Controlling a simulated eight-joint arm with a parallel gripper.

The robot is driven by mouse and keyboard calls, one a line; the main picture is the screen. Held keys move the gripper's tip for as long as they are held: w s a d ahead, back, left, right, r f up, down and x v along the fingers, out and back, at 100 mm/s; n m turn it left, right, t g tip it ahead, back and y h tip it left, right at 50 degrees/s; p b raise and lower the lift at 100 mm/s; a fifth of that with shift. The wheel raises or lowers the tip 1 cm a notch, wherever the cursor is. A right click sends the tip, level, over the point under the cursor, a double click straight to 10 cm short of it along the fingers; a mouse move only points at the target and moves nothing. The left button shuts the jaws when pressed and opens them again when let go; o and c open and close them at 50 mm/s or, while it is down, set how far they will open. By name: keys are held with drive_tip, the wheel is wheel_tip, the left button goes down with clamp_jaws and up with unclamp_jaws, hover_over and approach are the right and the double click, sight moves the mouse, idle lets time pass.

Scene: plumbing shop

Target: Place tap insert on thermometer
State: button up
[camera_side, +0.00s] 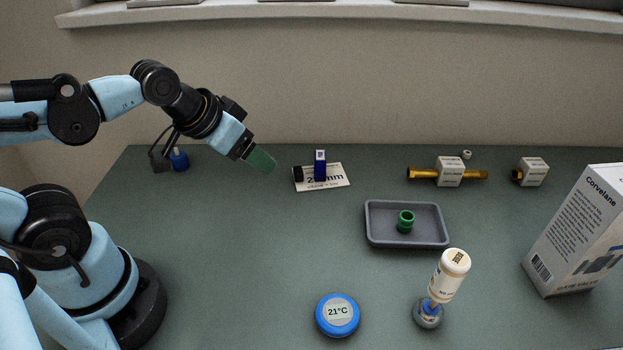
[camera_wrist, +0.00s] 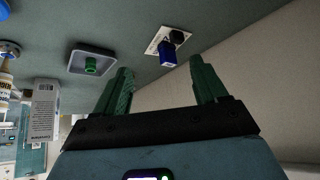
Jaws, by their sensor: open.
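A small green ringed part (camera_side: 405,222), which I take to be the tap insert, stands in a shallow grey tray (camera_side: 369,226). It also shows in the wrist view (camera_wrist: 91,65), left of my fingers. The thermometer (camera_side: 338,315) is a round blue puck with a pale face reading 21°C, lying on the bench left of and in front of the tray. My gripper (camera_side: 262,160) has green fingers. It is open and empty, raised over the back left of the bench, well away from both. The wrist view shows a clear gap between its fingers (camera_wrist: 160,68).
A white card (camera_side: 337,178) carries a blue block (camera_side: 320,165) and a black part. Tagged brass fittings (camera_side: 475,175) lie at the back. A tall carton (camera_side: 580,240) stands right. The centre-left bench is clear.

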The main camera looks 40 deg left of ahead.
idle(0.4)
drive_tip(key=m+g+y, duration=1.1)
drive_tip(key=g, duration=0.3)
approach(179, 155)
drive_tip(key=shift+s+a+f, duration=0.1)
drive_tip(key=shift+a+f, duration=0.1)
drive_tip(key=shift+a, duration=0.4)
drive_tip(key=shift+a+f, duration=0.25)
drive_tip(key=shift+a, duration=0.35)
drive_tip(key=shift+s+a+f+g, duration=0.3)
drive_tip(key=shift+s+f+g, duration=0.2)
drive_tip(key=shift+x, duration=3.55)
drive_tip(key=shift+c, duration=0.3)
